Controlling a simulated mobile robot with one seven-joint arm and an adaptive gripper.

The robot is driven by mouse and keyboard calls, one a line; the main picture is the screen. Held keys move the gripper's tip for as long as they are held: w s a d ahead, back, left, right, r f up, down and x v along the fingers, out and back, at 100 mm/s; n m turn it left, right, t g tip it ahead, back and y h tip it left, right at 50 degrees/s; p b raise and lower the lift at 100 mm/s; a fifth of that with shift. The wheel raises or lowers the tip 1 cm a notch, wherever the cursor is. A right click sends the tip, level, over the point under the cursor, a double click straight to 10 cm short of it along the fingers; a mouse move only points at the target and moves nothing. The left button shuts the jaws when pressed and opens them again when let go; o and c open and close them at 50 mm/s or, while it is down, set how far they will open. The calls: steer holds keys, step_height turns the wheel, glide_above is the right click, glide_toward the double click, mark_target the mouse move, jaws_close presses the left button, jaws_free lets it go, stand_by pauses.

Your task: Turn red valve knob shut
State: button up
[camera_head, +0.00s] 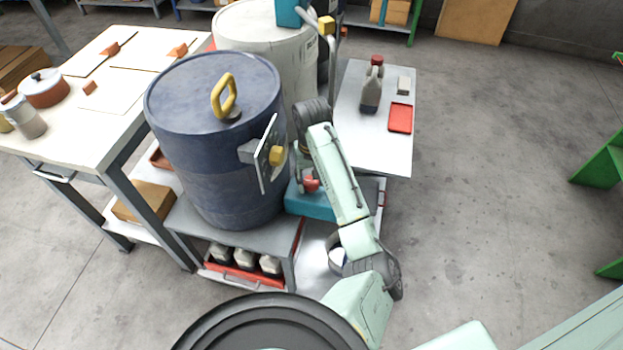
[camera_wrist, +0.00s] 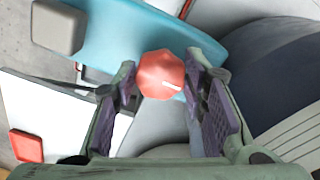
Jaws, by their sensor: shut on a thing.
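The red valve knob (camera_wrist: 160,72) is a faceted red cap with a short white mark on its face, in the upper middle of the wrist view. It sits by a teal body (camera_wrist: 120,35). My gripper (camera_wrist: 161,82) has one finger on each side of the knob and is shut on it. In the head view the red knob (camera_head: 311,184) shows small beside the blue drum, partly covered by my gripper (camera_head: 307,176). How far the knob is turned cannot be told.
A side table (camera_head: 350,130) bears a bottle (camera_head: 371,88) and a red tray (camera_head: 400,118).

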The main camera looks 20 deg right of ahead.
mark_target(312, 182)
steer(key=o, duration=1.2)
steer(key=shift+c, duration=0.2)
steer(key=shift+r, duration=0.15)
steer(key=shift+d+r, duration=0.1)
steer(key=shift+r, duration=0.2)
step_height(312, 182, up, 11)
